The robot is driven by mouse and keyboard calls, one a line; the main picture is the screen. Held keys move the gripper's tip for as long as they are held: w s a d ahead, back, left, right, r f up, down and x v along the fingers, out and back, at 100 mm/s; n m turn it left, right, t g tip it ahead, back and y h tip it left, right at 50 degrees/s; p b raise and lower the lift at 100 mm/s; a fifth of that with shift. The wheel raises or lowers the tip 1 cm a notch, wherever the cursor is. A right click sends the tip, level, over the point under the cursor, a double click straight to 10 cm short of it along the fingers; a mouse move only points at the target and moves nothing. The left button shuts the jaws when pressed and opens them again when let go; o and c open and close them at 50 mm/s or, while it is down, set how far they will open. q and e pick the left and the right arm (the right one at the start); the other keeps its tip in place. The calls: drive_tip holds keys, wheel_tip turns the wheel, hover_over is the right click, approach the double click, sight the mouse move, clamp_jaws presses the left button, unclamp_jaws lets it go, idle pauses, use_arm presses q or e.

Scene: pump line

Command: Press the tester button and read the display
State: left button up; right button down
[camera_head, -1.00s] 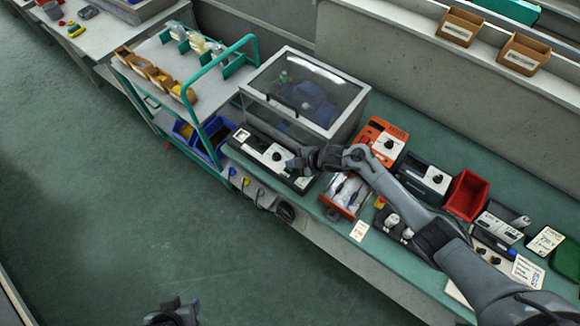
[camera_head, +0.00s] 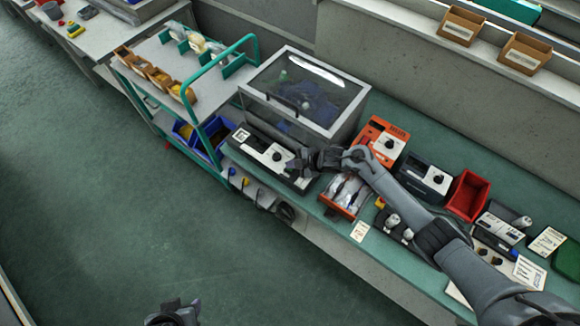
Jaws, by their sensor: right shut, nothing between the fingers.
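The tester (camera_head: 262,150), a long white and black box, sits at the front edge of the bench before a clear-lidded enclosure. A small display window (camera_head: 242,136) is near its left end; I cannot read it. A dark round part shows on its top face. My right gripper (camera_head: 292,167) is shut and empty over the tester's right end, which it partly hides. I cannot tell whether it touches the tester, and no button shows clearly there. My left gripper (camera_head: 176,314) shows only in part at the bottom edge, low over the floor side, its jaws unclear.
The enclosure (camera_head: 340,120) stands right behind the tester. An orange device (camera_head: 374,132), a second dark device (camera_head: 424,180), a red bin (camera_head: 467,195) and a tray of clear packets (camera_head: 347,190) lie to the right. A green-railed cart (camera_head: 205,85) stands left. The floor in front is clear.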

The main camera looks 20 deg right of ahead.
drive_tip(key=shift+f, duration=0.25)
idle(0.4)
drive_tip(key=shift+r+p, duration=0.7)
drive_tip(key=shift+r, duration=0.2)
wheel_tip(320, 180, up, 5)
drive_tip(key=p, duration=0.4)
idle(0.5)
